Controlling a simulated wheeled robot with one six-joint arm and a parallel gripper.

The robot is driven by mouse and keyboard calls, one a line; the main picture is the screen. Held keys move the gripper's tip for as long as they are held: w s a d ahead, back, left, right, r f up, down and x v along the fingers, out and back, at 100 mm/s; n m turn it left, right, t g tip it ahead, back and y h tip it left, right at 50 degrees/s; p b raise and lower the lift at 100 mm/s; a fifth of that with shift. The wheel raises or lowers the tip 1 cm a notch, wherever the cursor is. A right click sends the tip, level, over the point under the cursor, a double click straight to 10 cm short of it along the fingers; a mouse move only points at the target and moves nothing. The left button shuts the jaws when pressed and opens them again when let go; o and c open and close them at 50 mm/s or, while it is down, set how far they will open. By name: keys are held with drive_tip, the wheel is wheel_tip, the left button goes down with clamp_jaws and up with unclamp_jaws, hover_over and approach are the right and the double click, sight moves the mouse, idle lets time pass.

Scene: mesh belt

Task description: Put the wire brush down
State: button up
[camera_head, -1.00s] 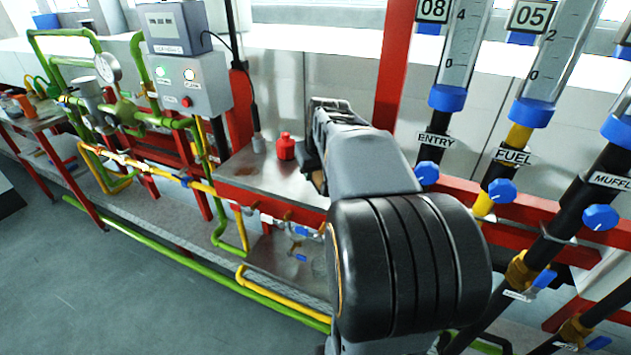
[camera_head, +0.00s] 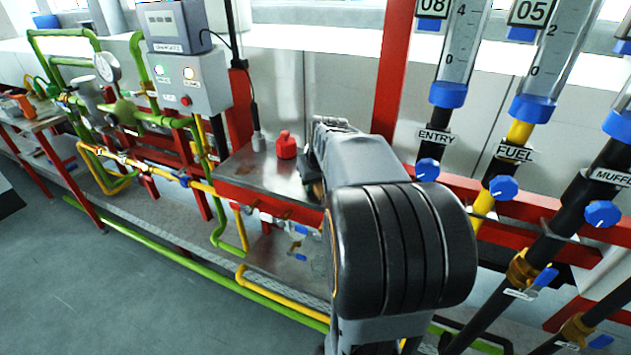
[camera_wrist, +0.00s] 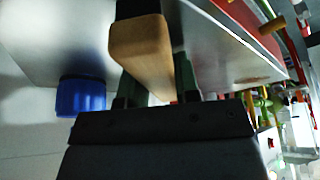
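The wire brush (camera_wrist: 142,45) shows in the wrist view as a tan wooden block between the two fingers of my gripper (camera_wrist: 160,75). A dark part of it shows at the top edge; its bristles cannot be made out. The gripper is shut on it, close over a grey metal bench top (camera_wrist: 225,55). In the head view the bench top (camera_head: 245,172) lies left of my arm. My gripper (camera_head: 312,188) is low over its right part, mostly hidden by my arm. I cannot tell whether the brush touches the bench.
A red bottle (camera_head: 286,146) stands on the bench just left of my gripper. A blue round thing (camera_wrist: 82,97) shows beside the bench in the wrist view. Red posts, pipes and a grey control box (camera_head: 190,82) stand left; black valve pipes (camera_head: 425,150) stand right. The bench's front left is clear.

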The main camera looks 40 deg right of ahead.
drive_tip(key=o, duration=0.3)
drive_tip(key=shift+f, duration=0.2)
drive_tip(key=shift+o, duration=0.6)
drive_tip(key=shift+a+r+p, duration=0.15)
drive_tip(key=shift+r+p, duration=0.05)
drive_tip(key=shift+p, duration=0.1)
drive_tip(key=v, duration=1.2)
drive_tip(key=s+a+f+n, duration=0.1)
drive_tip(key=s+a+f, duration=0.2)
drive_tip(key=a+f, duration=0.4)
drive_tip(key=s+a+f+n+g+y, duration=0.1)
drive_tip(key=s+a+f, duration=0.3)
drive_tip(key=a+f, duration=0.4)
drive_tip(key=a+n, duration=0.1)
drive_tip(key=a, duration=0.3)
drive_tip(key=shift+p, duration=0.35)
